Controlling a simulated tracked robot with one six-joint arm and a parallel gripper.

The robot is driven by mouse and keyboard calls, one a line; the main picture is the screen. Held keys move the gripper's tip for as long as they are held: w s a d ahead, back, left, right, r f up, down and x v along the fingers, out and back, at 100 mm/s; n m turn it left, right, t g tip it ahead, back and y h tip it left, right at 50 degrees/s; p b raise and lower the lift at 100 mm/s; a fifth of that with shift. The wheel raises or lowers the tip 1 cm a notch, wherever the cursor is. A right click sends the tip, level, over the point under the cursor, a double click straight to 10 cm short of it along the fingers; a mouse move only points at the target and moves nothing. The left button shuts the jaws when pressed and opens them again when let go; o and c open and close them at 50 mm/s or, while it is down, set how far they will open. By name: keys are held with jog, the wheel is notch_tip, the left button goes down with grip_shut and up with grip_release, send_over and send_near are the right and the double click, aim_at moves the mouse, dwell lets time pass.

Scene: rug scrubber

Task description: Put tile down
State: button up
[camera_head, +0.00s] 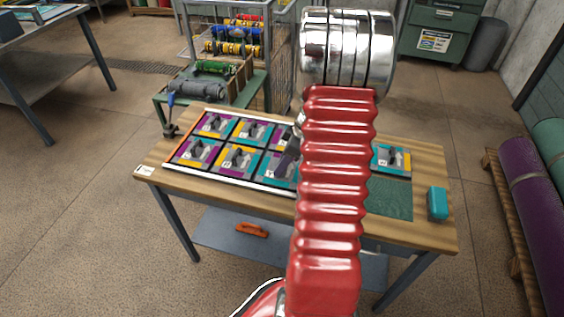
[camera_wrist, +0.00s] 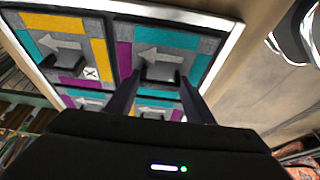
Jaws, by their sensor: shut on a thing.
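Several square carpet tiles in purple, teal, yellow and grey, each with a dark raised grip, lie in a white-edged tray (camera_head: 240,184) on the wooden table. In the wrist view, my gripper (camera_wrist: 160,79) has its two dark fingers on either side of the grip of a teal and purple tile (camera_wrist: 188,39), shut on it. This tile appears level with its neighbours in the tray; whether it touches the tray floor cannot be told. Another tile (camera_wrist: 100,45) lies beside it.
A tile (camera_head: 391,159) shows right of my arm, above a dark green patch (camera_head: 391,198). A teal block (camera_head: 437,203) stands at the table's (camera_head: 428,236) right end. A green bench (camera_head: 245,97) with spools stands behind. Rolled rugs (camera_head: 530,180) lie at right.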

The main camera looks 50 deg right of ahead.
jog(key=shift+f, duration=0.1)
jog(key=o, duration=1.3)
jog(key=v, duration=1.2)
